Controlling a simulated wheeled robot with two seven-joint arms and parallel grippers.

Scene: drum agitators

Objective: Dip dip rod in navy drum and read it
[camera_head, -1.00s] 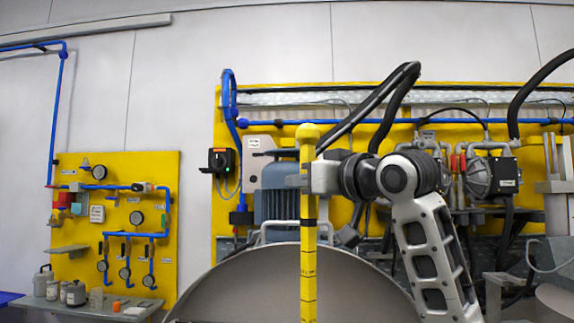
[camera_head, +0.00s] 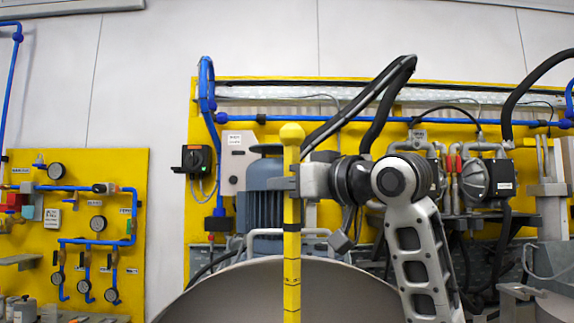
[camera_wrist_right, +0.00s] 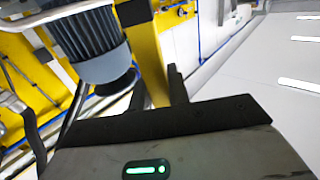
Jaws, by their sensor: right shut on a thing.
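The yellow dip rod (camera_head: 292,270) has a round knob on top and dark marks along its lower length. It stands upright in the head view, and its lower end is out of frame. My right gripper (camera_head: 289,180) is shut on its upper part. The rod also shows in the right wrist view (camera_wrist_right: 146,55), between the dark fingers. Behind the rod's lower part is a large round grey vessel (camera_head: 345,290), cut off by the bottom edge. Its outer colour does not show, so I cannot tell if it is the navy drum. My left gripper is not in view.
A blue-grey motor (camera_head: 262,190) stands close behind the rod. A yellow panel (camera_head: 180,240) with blue pipes and pumps (camera_head: 485,178) spans the back. Black hoses (camera_head: 375,100) arch above my right arm. A gauge board (camera_head: 95,170) hangs at left.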

